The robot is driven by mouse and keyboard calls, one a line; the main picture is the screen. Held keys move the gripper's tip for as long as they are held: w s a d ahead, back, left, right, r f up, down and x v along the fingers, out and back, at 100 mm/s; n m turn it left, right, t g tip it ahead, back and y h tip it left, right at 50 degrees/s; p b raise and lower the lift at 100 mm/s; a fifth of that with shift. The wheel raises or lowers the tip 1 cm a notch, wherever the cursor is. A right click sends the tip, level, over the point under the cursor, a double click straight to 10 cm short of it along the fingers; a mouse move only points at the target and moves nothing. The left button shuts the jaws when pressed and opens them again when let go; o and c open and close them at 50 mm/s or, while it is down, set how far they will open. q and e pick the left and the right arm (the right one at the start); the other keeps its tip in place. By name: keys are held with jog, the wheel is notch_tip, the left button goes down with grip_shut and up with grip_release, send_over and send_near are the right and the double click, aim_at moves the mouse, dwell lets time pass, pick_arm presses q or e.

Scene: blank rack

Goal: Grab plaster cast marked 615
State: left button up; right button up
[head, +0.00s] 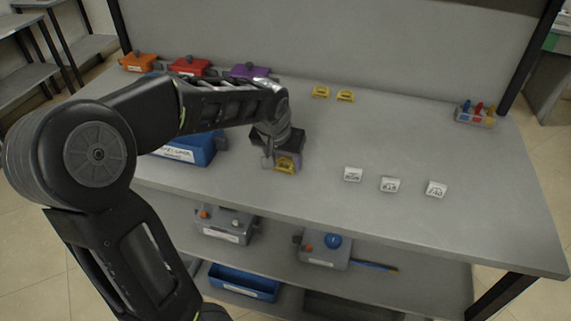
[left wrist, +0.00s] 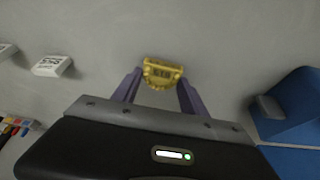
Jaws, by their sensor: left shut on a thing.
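Three small white plaster casts stand in a row on the tabletop: left (head: 353,174), middle (head: 389,185) and right (head: 436,189). The middle one seems to read 615; the others' marks are hard to read. My left gripper (head: 283,160) is at the tabletop left of the casts, apart from them. It is shut on a yellow piece (head: 286,166). In the left wrist view the yellow piece (left wrist: 163,72) sits between the fingertips, with small dark digits that I cannot read surely. A white cast (left wrist: 51,66) shows left there. My right gripper is not in view.
Two more yellow pieces (head: 321,92) (head: 345,96) lie further back. A labelled blue bin (head: 196,151) stands left of the gripper. Orange (head: 138,63), red (head: 190,67) and purple (head: 248,71) boxes line the back left. A small coloured rack (head: 475,115) stands back right.

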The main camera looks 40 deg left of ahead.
aim_at(285, 165)
pick_arm(q)
jog(key=c, duration=0.5)
notch_tip(285, 165, up, 10)
dwell(0.5)
dwell(0.5)
